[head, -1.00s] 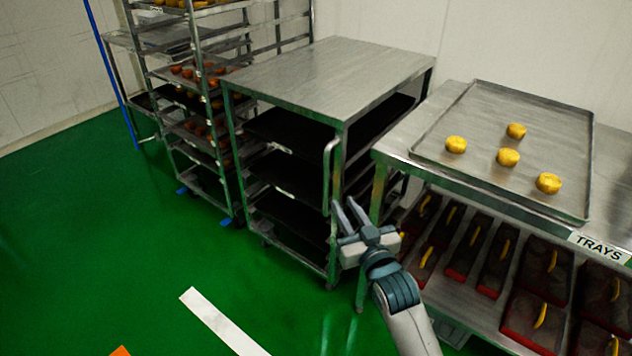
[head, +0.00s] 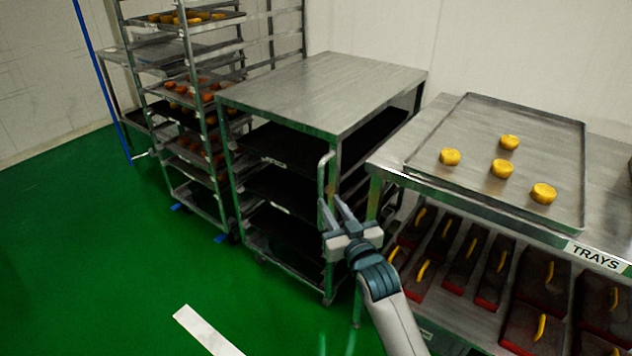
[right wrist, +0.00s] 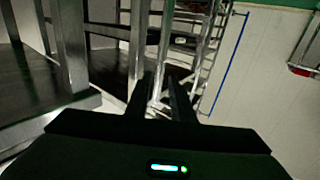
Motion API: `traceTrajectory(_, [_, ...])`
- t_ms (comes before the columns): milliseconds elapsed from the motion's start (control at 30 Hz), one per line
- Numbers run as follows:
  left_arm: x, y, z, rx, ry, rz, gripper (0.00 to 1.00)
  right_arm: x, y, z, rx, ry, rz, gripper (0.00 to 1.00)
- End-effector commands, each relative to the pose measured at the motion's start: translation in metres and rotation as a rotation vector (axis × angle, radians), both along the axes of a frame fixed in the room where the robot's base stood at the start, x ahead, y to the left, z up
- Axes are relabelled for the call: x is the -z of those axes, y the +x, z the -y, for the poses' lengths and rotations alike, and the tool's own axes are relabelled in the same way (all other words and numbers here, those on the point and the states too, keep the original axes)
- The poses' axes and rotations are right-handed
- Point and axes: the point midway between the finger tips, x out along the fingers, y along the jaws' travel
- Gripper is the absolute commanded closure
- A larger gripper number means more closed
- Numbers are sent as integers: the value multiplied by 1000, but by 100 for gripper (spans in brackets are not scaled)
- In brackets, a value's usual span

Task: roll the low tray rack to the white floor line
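The low tray rack (head: 325,88) stands in the middle of the head view, a steel frame with a flat top and dark trays on its shelves. A vertical bar handle (head: 321,178) is on its near right corner. My right gripper (head: 332,206) is open at the lower part of this handle. In the right wrist view a bright upright bar (right wrist: 162,55) shows between and beyond the parted fingers (right wrist: 165,92); I cannot tell whether they touch it. The white floor line (head: 205,332) lies on the green floor at the bottom. My left gripper is not in view.
A tall rack (head: 212,130) with pastries stands close on the left of the low rack. A steel table (head: 400,165) with a tray (head: 480,115) of yellow pastries and dark red-edged boxes below stands close on the right. The green floor (head: 90,260) in front is clear.

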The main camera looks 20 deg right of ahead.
Motion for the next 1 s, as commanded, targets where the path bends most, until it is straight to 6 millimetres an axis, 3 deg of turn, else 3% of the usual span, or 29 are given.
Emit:
traceTrajectory(533, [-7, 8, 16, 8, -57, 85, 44, 0, 94, -7, 1, 0, 1, 78])
traceTrajectory(733, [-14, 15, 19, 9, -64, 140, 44, 1, 111, -8, 1, 0, 0, 78])
traceTrajectory(1000, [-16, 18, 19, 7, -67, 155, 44, 0, 116, -8, 1, 0, 0, 78])
